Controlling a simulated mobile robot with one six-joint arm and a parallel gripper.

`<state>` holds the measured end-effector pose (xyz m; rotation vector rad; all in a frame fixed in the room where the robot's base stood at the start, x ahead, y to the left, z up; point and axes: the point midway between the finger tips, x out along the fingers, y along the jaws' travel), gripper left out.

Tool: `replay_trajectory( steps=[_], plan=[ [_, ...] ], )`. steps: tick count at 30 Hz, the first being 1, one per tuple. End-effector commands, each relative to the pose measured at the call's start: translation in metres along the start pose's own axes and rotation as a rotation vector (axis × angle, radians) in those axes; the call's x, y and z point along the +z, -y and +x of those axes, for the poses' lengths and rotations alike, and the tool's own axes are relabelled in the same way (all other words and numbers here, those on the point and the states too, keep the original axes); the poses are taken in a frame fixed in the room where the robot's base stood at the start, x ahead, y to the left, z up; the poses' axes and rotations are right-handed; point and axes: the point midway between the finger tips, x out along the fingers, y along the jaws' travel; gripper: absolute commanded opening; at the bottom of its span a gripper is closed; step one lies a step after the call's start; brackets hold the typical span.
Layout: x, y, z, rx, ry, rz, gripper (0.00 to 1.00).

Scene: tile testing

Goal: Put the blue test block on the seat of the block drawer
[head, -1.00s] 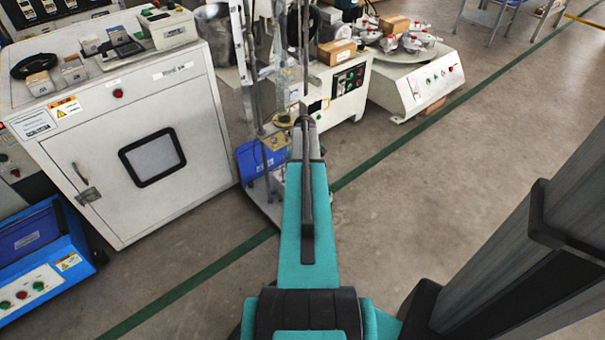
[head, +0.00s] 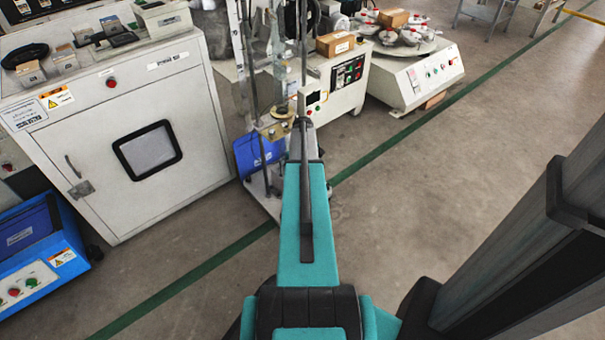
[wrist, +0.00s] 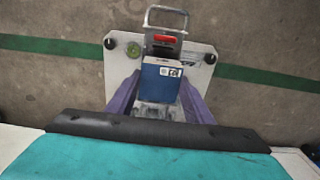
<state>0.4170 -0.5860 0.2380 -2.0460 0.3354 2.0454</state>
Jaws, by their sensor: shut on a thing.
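The blue test block (wrist: 158,84) shows in the wrist view, with white labels near its upper right. My gripper (wrist: 161,94) has its two purple fingers on either side of the block and is shut on it. The block is above a white base plate (wrist: 200,58) with black corner knobs. Just beyond it are a red part (wrist: 165,39) and a metal loop handle (wrist: 166,14). I cannot tell whether these belong to the block drawer; its seat is not clearly visible. In the head view my arm hides the gripper and the held block.
In the head view, a tall test stand with a blue panel (head: 256,151) stands just left of my arm. A white cabinet (head: 105,180) and a blue machine (head: 42,262) are at left. A white turntable machine (head: 420,78) is behind right. Open floor (head: 440,170) lies right.

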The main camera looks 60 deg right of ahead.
Motion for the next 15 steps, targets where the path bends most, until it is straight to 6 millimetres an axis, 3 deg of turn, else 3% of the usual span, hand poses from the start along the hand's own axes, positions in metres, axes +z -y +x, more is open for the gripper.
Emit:
replay_trajectory(
  steps=[15],
  plan=[
    [-0.001, 0.000, 0.034, 0.000, 0.000, -0.001, 0.27]
  ],
)
